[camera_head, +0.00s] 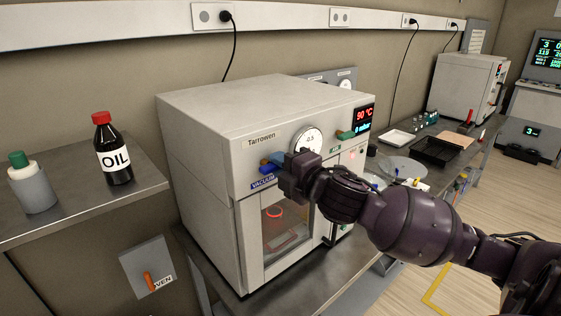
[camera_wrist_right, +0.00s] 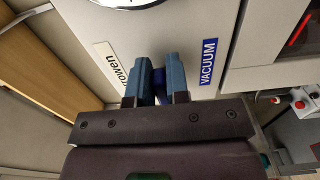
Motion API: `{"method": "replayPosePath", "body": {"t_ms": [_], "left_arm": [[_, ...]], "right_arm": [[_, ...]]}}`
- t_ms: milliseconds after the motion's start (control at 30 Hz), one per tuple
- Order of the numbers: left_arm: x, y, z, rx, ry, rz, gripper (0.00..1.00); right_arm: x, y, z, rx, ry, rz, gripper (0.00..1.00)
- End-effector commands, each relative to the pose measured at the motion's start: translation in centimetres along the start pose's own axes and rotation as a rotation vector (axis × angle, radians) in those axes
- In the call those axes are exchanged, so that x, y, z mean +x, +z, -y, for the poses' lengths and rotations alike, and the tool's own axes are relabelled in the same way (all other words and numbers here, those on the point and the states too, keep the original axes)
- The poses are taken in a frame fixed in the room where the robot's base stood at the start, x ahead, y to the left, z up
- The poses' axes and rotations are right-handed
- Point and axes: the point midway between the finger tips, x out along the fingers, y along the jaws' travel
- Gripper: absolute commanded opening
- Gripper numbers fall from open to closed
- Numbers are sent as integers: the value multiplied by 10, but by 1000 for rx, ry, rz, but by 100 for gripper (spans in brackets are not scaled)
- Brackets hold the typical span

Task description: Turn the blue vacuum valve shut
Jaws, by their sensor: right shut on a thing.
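The blue vacuum valve (camera_wrist_right: 160,84) is on the front of the white Tarrowen oven (camera_head: 215,150), by the blue VACUUM label (camera_wrist_right: 208,62). In the right wrist view its dark blue handle lies between the two blue-grey fingers of my right gripper (camera_wrist_right: 159,78), which is shut on it. In the head view my right gripper (camera_head: 277,162) reaches the oven front from the right, at the valve just above the VACUUM label. The gripper hides much of the valve there, so its exact angle is hard to read. My left gripper is not in view.
A round gauge (camera_head: 308,140) and a green handle (camera_head: 346,135) are beside the valve. A display (camera_head: 364,117) reads 90 °C. An oil bottle (camera_head: 112,150) and a green-capped container (camera_head: 32,184) stand on the left bench. Trays (camera_head: 436,151) lie on the right.

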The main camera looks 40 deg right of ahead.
Motion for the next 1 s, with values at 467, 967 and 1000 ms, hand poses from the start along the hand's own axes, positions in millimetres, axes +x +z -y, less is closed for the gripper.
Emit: {"method": "replayPosePath", "body": {"t_ms": [467, 967, 1000], "left_arm": [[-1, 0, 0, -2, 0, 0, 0], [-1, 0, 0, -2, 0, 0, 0], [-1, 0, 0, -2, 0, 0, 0]], "right_arm": [[0, 0, 0, 15, 1, 0, 0], [0, 0, 0, 14, 0, 0, 39], [0, 0, 0, 14, 0, -1, 39]]}}
